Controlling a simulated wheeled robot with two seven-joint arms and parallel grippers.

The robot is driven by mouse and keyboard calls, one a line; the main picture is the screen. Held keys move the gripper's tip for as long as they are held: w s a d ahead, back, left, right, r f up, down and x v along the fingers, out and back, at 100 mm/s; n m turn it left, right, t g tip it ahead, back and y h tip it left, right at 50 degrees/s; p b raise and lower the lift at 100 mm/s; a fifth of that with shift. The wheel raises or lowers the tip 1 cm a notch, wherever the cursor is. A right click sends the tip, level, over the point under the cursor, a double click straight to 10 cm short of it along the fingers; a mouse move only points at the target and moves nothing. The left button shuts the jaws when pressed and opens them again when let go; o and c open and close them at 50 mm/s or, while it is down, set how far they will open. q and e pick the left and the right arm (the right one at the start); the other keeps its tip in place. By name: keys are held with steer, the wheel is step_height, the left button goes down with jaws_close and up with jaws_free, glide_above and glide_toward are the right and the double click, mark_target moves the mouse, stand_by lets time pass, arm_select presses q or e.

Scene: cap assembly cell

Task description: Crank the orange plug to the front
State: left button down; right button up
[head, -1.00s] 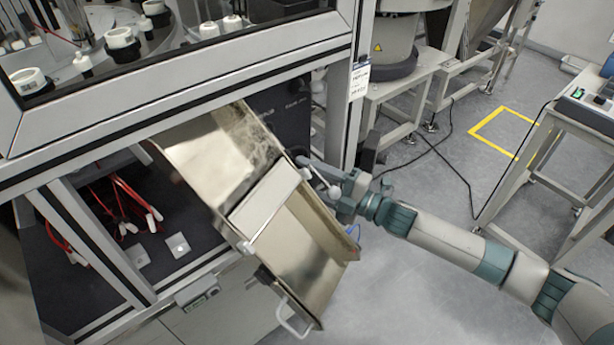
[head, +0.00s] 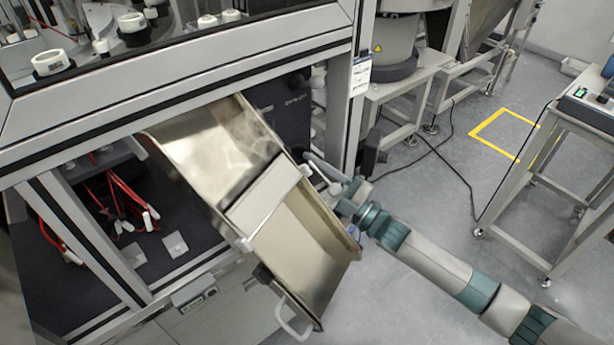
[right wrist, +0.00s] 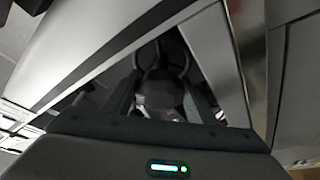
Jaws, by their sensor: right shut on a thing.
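No orange plug shows in either view. In the head view my right arm comes in from the right, and my right gripper (head: 338,190) is at the right side of the metal chute (head: 315,258). It is shut around a small pale knob, partly hidden by the gripper, beside a short grey bar (head: 322,166). In the right wrist view a dim, rounded grey part (right wrist: 160,92) sits between the dark fingers; its outline is hard to make out. My left gripper is not in view.
The machine frame's post (head: 347,100) stands close behind the gripper. Red cables (head: 125,200) lie inside the lower opening. A grey stand (head: 540,190) is at the right.

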steer(key=shift+f+m, duration=0.1)
steer(key=shift+m, duration=0.4)
steer(key=o, duration=0.8)
steer(key=shift+r, duration=0.2)
